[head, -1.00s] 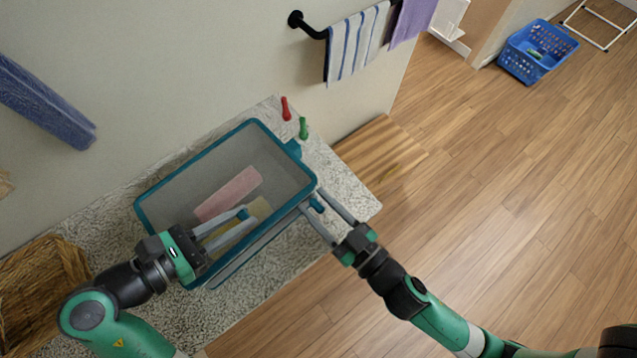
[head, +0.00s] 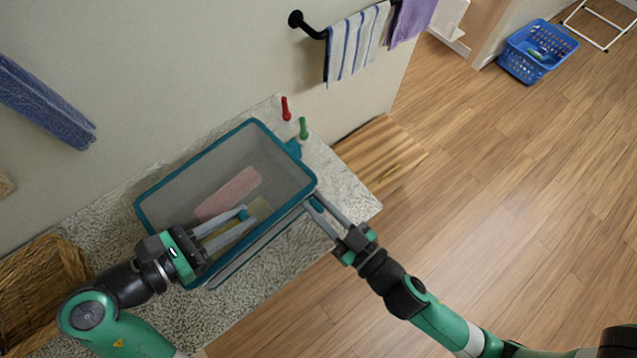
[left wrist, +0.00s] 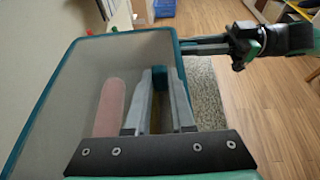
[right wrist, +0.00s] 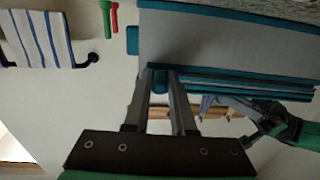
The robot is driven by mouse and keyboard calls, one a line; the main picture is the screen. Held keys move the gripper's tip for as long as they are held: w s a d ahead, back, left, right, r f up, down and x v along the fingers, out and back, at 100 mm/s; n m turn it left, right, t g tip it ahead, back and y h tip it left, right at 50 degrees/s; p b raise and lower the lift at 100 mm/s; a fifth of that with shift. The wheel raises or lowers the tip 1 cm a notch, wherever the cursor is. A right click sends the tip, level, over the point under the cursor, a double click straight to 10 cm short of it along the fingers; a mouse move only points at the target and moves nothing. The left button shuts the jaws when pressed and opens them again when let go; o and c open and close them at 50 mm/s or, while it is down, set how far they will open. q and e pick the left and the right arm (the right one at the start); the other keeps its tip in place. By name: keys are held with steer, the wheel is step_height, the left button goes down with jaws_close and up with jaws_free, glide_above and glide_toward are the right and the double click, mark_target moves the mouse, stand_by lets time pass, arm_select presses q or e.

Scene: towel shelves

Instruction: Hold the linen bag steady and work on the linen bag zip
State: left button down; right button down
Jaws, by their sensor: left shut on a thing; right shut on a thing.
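The linen bag (head: 160,200) is a grey box shape with teal edging, lying on the speckled surface. It also shows in the left wrist view (left wrist: 70,75) and right wrist view (right wrist: 215,42). A pink cloth (head: 228,194) and a yellowish cloth (head: 258,208) show inside its outline. My left gripper (head: 243,213) is shut on a small teal part (left wrist: 159,76) at the bag's near side. My right gripper (head: 314,200) is shut on a teal zip pull (right wrist: 159,82) at the bag's right corner. The fingers partly hide both held parts. I cannot tell how far the zip is open.
A wicker basket (head: 45,290) stands at the lower left. A red peg (head: 286,108) and a green peg (head: 303,128) are beyond the bag. A rail with a striped towel (head: 357,43) is on the wall. The floor at right is largely clear.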

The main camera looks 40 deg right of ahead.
mark_target(248, 245)
stand_by(0.9)
steer(key=shift+a+f, duration=0.15)
steer(key=shift+a, duration=0.2)
steer(key=a, duration=0.4)
steer(key=s+a, duration=0.1)
steer(key=a, duration=0.9)
steer(key=shift+s+a, duration=0.1)
steer(key=shift+s, duration=0.05)
steer(key=c, duration=0.8)
jaws_free()
